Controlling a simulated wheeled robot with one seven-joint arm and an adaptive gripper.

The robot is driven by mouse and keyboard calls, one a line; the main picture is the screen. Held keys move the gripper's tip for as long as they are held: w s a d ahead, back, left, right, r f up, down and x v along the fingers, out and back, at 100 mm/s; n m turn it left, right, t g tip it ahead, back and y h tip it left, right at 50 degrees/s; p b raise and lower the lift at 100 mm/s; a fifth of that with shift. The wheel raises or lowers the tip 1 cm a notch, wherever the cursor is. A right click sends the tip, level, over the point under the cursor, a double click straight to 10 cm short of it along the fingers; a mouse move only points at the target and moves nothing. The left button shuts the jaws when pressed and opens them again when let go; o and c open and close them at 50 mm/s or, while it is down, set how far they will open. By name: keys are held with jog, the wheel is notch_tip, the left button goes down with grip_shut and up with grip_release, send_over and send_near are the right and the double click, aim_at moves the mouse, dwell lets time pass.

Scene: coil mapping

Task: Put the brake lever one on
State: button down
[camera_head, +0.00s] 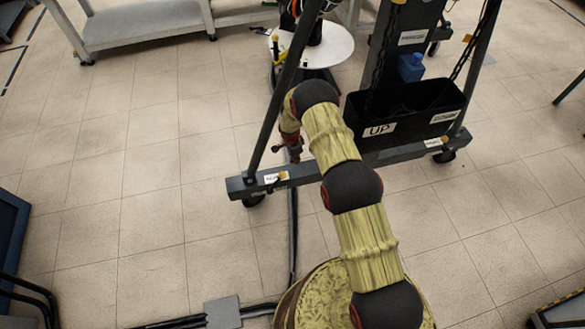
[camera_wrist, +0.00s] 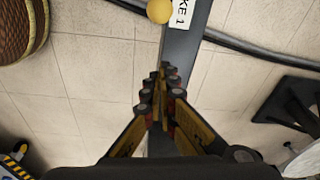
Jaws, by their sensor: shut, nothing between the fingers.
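Brake lever one shows in the wrist view as a round yellow knob (camera_wrist: 159,11) at the top edge, beside a white label (camera_wrist: 185,12) ending in "KE 1". In the head view the small yellow knob (camera_head: 284,175) sits at the left end of the hoist frame's dark base leg (camera_head: 240,185), next to its label (camera_head: 271,178). My gripper (camera_wrist: 165,72) is shut and empty, its fingertips over the grey leg and apart from the knob. In the head view my gripper (camera_head: 294,152) is small and dark, just above the leg near the knob. The lever's shaft is hidden.
A black bin marked UP (camera_head: 400,118) and the slanted frame post (camera_head: 275,95) stand close to my arm. Cables (camera_head: 292,230) run along the floor. Open tiles (camera_head: 130,200) lie to the left.

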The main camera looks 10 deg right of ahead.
notch_tip(320, 180, down, 9)
jog(key=a+b, duration=0.2)
jog(key=b, duration=0.2)
jog(key=shift+a, duration=0.3)
jog(key=shift+s+r, duration=0.1)
